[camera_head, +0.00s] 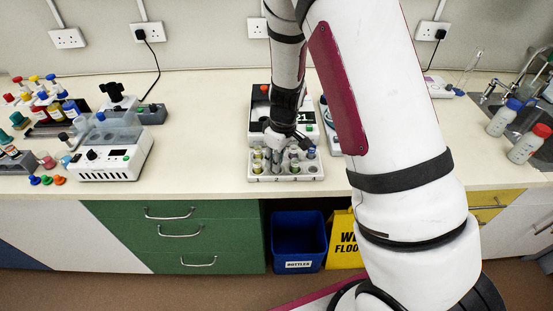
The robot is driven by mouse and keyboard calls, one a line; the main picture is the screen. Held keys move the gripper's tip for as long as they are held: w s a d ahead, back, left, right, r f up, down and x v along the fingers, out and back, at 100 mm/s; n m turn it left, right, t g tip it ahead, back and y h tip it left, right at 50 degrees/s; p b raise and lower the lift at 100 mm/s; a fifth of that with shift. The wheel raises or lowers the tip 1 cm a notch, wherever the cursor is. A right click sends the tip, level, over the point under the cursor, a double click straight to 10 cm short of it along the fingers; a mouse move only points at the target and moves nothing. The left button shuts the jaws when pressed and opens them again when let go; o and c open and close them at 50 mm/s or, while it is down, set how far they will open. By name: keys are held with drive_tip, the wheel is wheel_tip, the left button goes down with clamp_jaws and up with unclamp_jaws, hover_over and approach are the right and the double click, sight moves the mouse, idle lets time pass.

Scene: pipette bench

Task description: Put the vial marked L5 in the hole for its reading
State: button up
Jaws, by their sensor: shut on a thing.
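My gripper (277,149) points down over a small white rack (287,178) on the bench, shut on a vial (277,160) whose label I cannot read. The held vial is at or just above the rack's second position; I cannot tell whether it is in a hole. The rack has a row of numbers along its front edge. Other vials stand in it: a yellowish one (257,160) at the left and one with a blue cap (311,152) at the right. Behind the rack is a device (258,103) with a display reading 21 (303,117), partly hidden by my arm.
A white instrument (108,165) stands at the left, with several coloured bottles (45,108) beyond it. White bottles (503,117) stand near the sink at the right. The bench (203,150) is clear left of the rack. A blue bin (299,240) is below.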

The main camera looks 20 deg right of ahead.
drive_tip(key=shift+f, duration=0.3)
drive_tip(key=o, duration=0.9)
drive_tip(key=shift+o, duration=0.2)
drive_tip(key=shift+r, duration=0.15)
drive_tip(key=s+r+m+t, duration=0.15)
drive_tip(key=s+r, duration=0.45)
drive_tip(key=r, duration=0.7)
drive_tip(key=s+r+m+t, duration=0.15)
drive_tip(key=s+r, duration=0.35)
drive_tip(key=r, duration=0.9)
drive_tip(key=s+r+m+t, duration=0.1)
drive_tip(key=s+r+m, duration=0.3)
drive_tip(key=s, duration=0.8)
drive_tip(key=shift+s+r+m+t+h+b, duration=0.3)
drive_tip(key=shift+r+h+b, duration=0.1)
